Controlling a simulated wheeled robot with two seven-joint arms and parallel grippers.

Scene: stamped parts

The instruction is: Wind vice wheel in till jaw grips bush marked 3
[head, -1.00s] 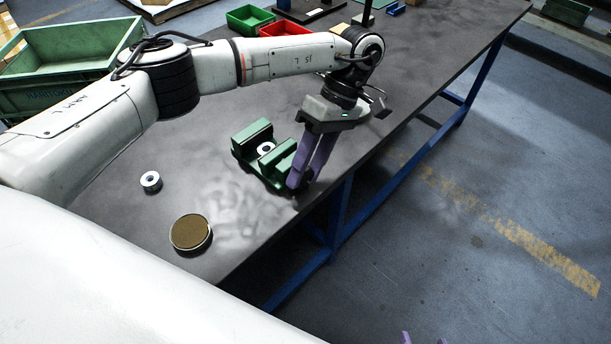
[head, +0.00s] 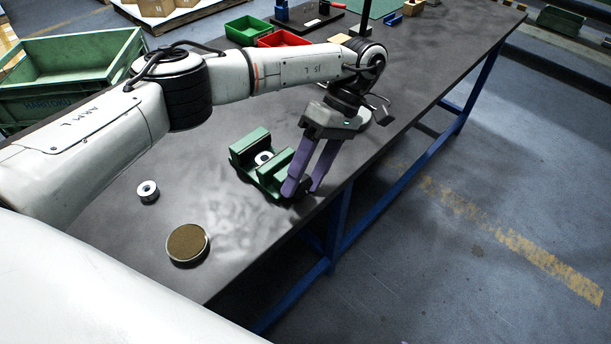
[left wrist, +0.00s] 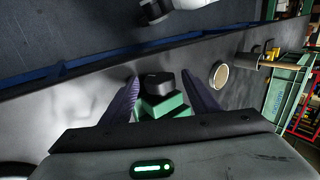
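The green vice (head: 270,182) sits near the bench edge. A white ring-shaped bush (head: 263,158) with a dark hole lies between its jaws. I cannot read a number on it, nor tell whether the near jaw touches it. My left gripper (head: 304,190) is at the vice's edge-side end, fingers pointing down. In the left wrist view the dark vice wheel (left wrist: 159,82) lies between the spread purple fingers, with a gap on each side, and green vice parts (left wrist: 163,104) show below it. In the head view the fingers mostly hide the wheel. My right gripper is out of view.
A second bush (head: 148,191) stands loose on the bench (head: 225,290). A round brown-topped disc (head: 188,243) lies near the front edge. Green (head: 247,30) and red (head: 283,38) bins stand behind my left arm. A large green crate (head: 70,80) is at left.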

